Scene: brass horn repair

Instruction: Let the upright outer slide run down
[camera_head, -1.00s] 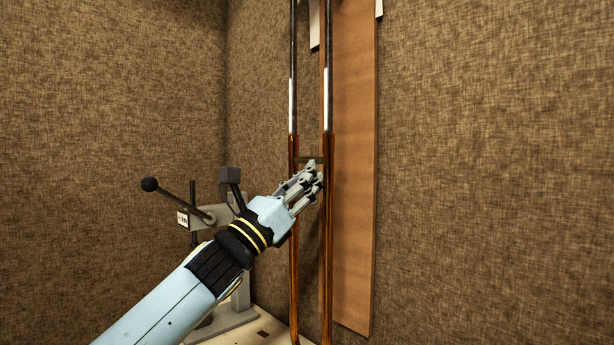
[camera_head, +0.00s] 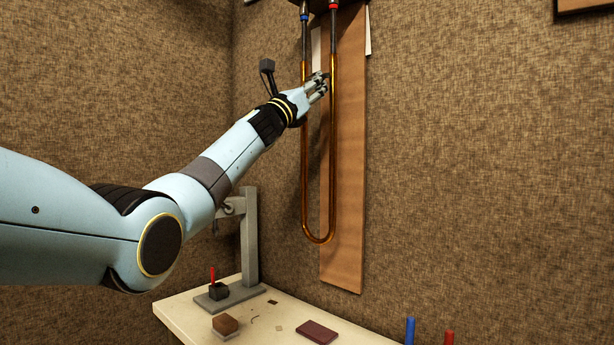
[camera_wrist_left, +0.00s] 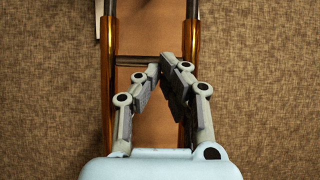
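The outer slide (camera_head: 332,180) is a brass U-shaped tube hanging upright, its bend at the bottom. Its two legs pass up over inner tubes under a blue and a red collar at the top. My left gripper (camera_head: 320,82) is at the slide's upper part, between the legs. In the left wrist view, the left gripper (camera_wrist_left: 160,68) has its fingertips close together at the dark cross brace (camera_wrist_left: 130,60) joining the legs; it looks shut on that brace. The brass legs (camera_wrist_left: 107,85) show on both sides. My right gripper is not in view.
A wooden board (camera_head: 345,230) hangs behind the slide. Below is a cream bench (camera_head: 180,305) with a grey stand (camera_head: 250,240), a brown block (camera_head: 225,323) and a dark red pad (camera_head: 317,332). Blue (camera_head: 409,331) and red (camera_head: 448,339) posts stand at bottom right. Air under the bend is clear.

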